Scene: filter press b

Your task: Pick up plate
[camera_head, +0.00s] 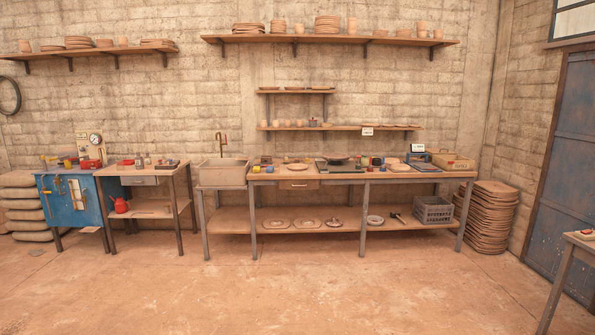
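Several plate-like discs are in view, and I cannot tell which one is the task's plate. Flat round discs (276,223) lie on the lower shelf of the long workbench, with a paler ring-like one (375,220) farther right. A small flat round piece (295,166) lies on the bench top. Stacks of clay-coloured plates (327,25) stand on the high wall shelf, with more stacks (78,42) on the left wall shelf. All are small and far off. My gripper is not in view.
The long workbench (420,178) stands along the back wall beside a sink (223,172). A grey crate (433,210) sits on its lower shelf. A smaller table (146,171) is at left. A table corner (582,240) juts in at right. The floor (260,295) in front is clear.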

